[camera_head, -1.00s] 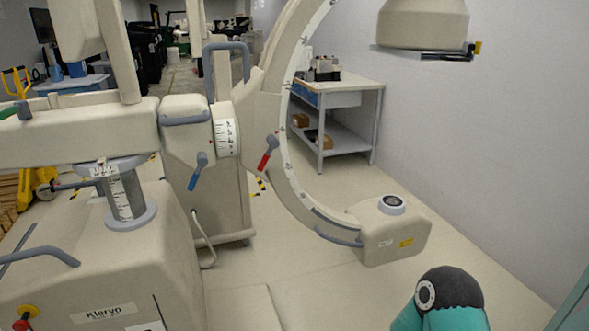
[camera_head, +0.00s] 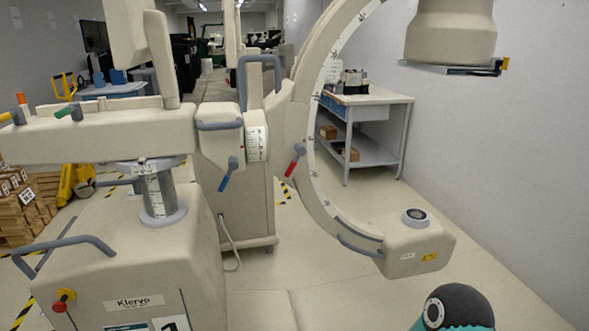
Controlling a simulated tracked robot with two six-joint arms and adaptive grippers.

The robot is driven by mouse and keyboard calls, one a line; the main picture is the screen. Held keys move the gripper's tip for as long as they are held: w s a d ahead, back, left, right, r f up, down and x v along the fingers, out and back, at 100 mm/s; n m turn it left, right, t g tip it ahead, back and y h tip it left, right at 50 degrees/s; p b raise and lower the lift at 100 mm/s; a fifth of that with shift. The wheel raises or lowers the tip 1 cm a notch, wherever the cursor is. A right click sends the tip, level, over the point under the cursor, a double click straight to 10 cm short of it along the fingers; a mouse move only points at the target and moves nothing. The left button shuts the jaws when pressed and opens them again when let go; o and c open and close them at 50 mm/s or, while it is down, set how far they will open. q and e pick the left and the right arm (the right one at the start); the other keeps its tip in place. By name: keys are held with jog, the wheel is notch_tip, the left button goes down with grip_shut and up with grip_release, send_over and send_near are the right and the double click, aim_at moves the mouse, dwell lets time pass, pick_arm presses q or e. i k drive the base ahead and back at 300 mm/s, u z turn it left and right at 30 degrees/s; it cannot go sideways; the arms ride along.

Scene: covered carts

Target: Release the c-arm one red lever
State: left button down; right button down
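The c-arm (camera_head: 312,150) stands ahead of me, a large cream curved arm. Its red lever (camera_head: 294,161) sits on the carriage beside the arc, with a grey upper part and a red lower end, tilted down to the left. A blue-tipped lever (camera_head: 228,175) hangs on the column block to its left. The two levers are apart. A teal and black part of my own arm shows at the bottom right, apart from the c-arm. Neither of my grippers is in view.
The c-arm's base cabinet (camera_head: 165,270) fills the lower left. Its lower housing (camera_head: 425,249) and upper housing (camera_head: 452,32) stand on the right. A shelf table (camera_head: 385,100) is behind, by the wall. Floor is clear at the lower right.

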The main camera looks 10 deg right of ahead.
aim_at(301, 150)
jog(key=i, duration=0.9)
jog(key=z, duration=0.15)
jog(key=k, duration=0.9)
jog(key=u, duration=0.2)
jog(key=i, duration=0.9)
jog(key=z, duration=0.1)
